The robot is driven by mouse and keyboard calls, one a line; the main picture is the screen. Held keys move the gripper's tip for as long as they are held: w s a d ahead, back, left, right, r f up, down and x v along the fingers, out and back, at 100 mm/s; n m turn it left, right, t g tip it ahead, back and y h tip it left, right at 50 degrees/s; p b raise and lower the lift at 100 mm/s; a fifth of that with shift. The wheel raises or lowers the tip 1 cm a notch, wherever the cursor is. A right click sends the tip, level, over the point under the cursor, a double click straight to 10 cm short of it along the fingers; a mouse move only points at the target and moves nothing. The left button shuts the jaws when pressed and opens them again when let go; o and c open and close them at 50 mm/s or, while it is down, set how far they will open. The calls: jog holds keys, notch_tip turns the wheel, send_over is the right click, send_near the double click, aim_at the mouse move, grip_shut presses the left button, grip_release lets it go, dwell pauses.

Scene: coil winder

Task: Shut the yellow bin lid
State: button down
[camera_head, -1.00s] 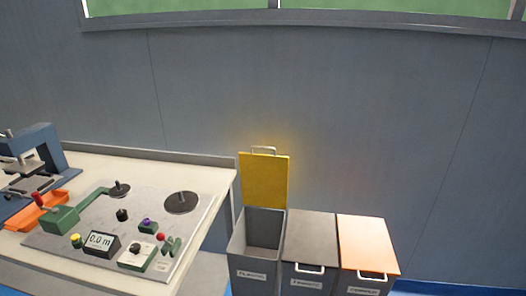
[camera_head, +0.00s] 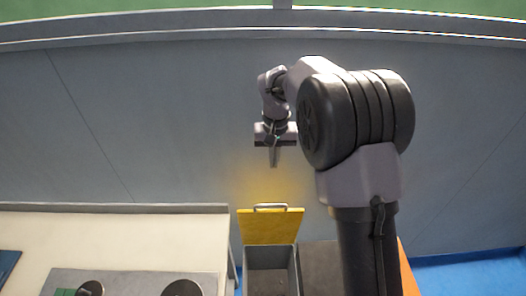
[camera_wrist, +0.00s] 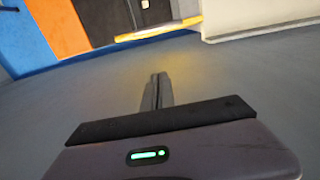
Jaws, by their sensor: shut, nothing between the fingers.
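The yellow lid (camera_head: 271,227) stands open, raised at the back of its grey bin (camera_head: 270,276), with a metal handle (camera_head: 270,207) on its top edge. The bin's inside shows and looks empty. My gripper (camera_head: 273,163) is in the air above the lid, near the wall, with its fingers together and nothing between them. In the wrist view my shut fingers (camera_wrist: 157,92) point toward the lid (camera_wrist: 157,32), seen nearly edge-on near the top. The gripper and lid are apart.
A bin with a dark lid (camera_head: 320,262) stands right of the open bin, and an orange-lidded bin (camera_head: 408,280) is mostly hidden behind my arm. The workbench (camera_head: 140,240) is on the left. The blue-grey wall (camera_head: 160,130) is close behind.

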jog(key=s+f+b, duration=0.3)
jog(key=s+f, duration=0.1)
jog(key=f, duration=0.6)
jog(key=shift+s+d+f+b, duration=0.25)
jog(key=shift+s+d+b, duration=0.05)
jog(key=shift+s+b, duration=0.1)
jog(key=shift+f, duration=0.1)
